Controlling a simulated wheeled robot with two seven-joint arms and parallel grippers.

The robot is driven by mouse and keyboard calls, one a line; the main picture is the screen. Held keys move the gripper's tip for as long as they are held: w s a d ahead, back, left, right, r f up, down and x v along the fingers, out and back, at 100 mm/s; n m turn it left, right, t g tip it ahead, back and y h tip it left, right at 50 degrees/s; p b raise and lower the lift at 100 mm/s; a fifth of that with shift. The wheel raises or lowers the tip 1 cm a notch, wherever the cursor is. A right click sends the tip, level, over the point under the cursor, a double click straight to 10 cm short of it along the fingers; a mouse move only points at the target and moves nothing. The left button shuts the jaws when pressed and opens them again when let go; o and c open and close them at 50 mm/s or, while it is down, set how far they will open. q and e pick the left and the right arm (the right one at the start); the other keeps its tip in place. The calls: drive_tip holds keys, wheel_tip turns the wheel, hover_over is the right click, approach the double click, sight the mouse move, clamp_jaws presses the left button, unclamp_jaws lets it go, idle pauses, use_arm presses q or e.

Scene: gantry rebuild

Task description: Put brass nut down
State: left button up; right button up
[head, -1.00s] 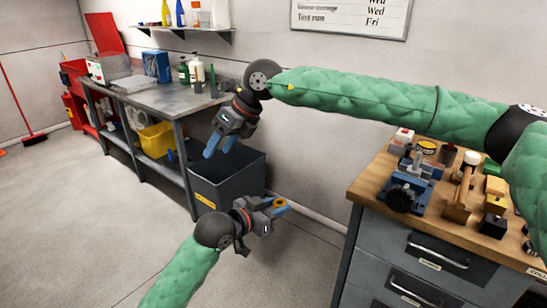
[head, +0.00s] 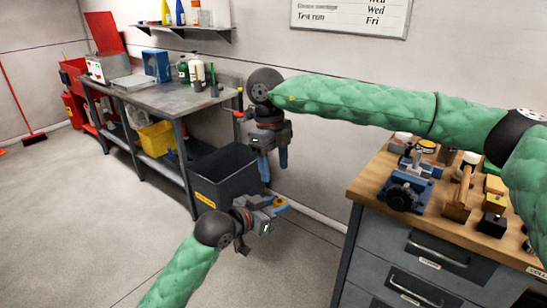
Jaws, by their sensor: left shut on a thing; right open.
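My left gripper (head: 277,208) is at the lower middle of the head view, in front of the dark bin and above the floor. It is shut on the brass nut (head: 280,202), a small yellow-orange piece at its blue fingertips, partly hidden by the fingers. My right gripper (head: 275,168) hangs from the green arm coming in from the right. Its blue fingers point down, open and empty. In the picture it is just above the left gripper and the nut, with a gap between them.
A dark grey bin (head: 238,191) with a yellow label stands by the grey metal bench (head: 165,97). At right, a wooden-topped drawer cabinet (head: 436,218) carries a blue vise (head: 407,187) and several blocks and jars. The floor at lower left is clear.

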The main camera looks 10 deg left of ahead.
wheel_tip(320, 180, down, 10)
drive_tip(key=d, duration=0.1)
drive_tip(key=shift+s+r, duration=0.2)
drive_tip(key=shift+s, duration=0.1)
drive_tip(key=shift+c, duration=0.5)
drive_tip(key=c, duration=0.9)
use_arm(q)
drive_tip(key=o, duration=1.1)
drive_tip(key=shift+c, duration=0.2)
use_arm(e)
drive_tip(key=shift+c, duration=0.5)
